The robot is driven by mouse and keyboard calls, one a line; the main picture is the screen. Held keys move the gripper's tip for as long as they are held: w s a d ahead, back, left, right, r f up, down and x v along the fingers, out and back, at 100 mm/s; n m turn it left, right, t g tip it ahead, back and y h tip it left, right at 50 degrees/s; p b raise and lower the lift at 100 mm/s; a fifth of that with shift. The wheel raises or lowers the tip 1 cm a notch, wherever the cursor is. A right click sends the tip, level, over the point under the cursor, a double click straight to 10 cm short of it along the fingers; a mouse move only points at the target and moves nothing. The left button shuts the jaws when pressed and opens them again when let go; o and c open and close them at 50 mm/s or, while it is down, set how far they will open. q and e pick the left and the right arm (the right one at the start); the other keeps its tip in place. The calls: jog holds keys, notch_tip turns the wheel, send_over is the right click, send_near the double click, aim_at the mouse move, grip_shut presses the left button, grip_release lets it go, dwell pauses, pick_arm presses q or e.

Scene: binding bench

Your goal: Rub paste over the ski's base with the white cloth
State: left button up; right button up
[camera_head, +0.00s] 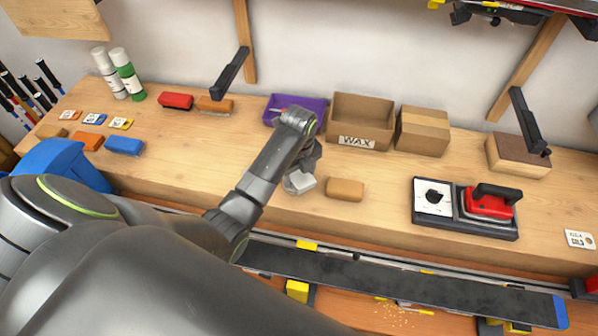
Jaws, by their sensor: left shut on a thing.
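The ski (400,278) lies base up across the front of the bench, a long dark strip with a blue end at the right. My left gripper (303,172) is over the bench top, behind the ski and apart from it. It is shut on a small whitish bundle, the white cloth (301,184), which is partly hidden by the gripper. I cannot make out paste on the ski's base. My left arm covers the left end of the ski. My right gripper is not in view.
A tan block (345,190) lies right of the cloth. Behind are a purple bin (285,103), a WAX carton (360,118) and another carton (422,130). A red waxing iron (490,203) sits in its dark holder at the right. Bottles, brushes and small blocks stand at the left.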

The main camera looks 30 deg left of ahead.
aim_at(298, 176)
pick_arm(q)
jog(key=shift+f, duration=0.55)
dwell(1.9)
jog(key=shift+r, duration=3.5)
jog(key=shift+s+f, duration=0.1)
